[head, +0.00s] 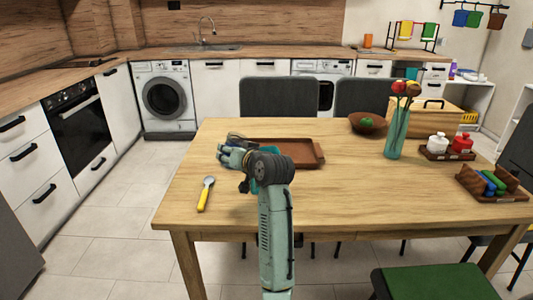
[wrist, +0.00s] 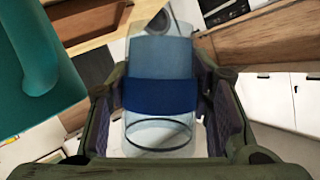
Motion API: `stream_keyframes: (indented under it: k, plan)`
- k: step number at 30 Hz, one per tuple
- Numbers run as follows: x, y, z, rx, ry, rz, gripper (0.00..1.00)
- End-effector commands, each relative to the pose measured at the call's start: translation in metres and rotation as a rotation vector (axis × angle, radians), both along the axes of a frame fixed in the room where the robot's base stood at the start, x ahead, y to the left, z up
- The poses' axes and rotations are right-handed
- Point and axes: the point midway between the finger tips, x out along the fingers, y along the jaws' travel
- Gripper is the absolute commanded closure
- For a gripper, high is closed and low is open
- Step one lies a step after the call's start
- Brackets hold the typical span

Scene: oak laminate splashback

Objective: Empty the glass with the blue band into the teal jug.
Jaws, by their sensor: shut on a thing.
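The glass with the blue band (wrist: 160,95) is held between the fingers of my gripper (wrist: 162,112) in the wrist view. It is clear, and the part above the band looks pale blue; I cannot tell how much liquid is inside. The teal jug (wrist: 38,70) fills the left of the wrist view, its handle nearest, apart from the glass. Its mouth is out of frame. In the head view my gripper (head: 232,155) is above the left part of the table; the glass is too small to make out there, and my arm hides most of the jug's area.
A brown tray (head: 319,158) lies just right of my gripper. A yellow-handled spoon (head: 204,194) lies near the table's left edge. A bowl (head: 362,126), a teal vase with flowers (head: 396,138) and a rack (head: 492,190) stand to the right. The table's front middle is clear.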

Motion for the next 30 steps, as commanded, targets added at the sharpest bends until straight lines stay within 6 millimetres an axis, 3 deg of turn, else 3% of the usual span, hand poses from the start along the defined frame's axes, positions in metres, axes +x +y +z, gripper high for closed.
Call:
stream_keyframes:
  k: [14,30]
  plan:
    - [0.004,-0.016,0.040,0.232,0.058,0.000,0.91]
    - [0.004,-0.017,0.034,0.317,0.083,0.001,0.91]
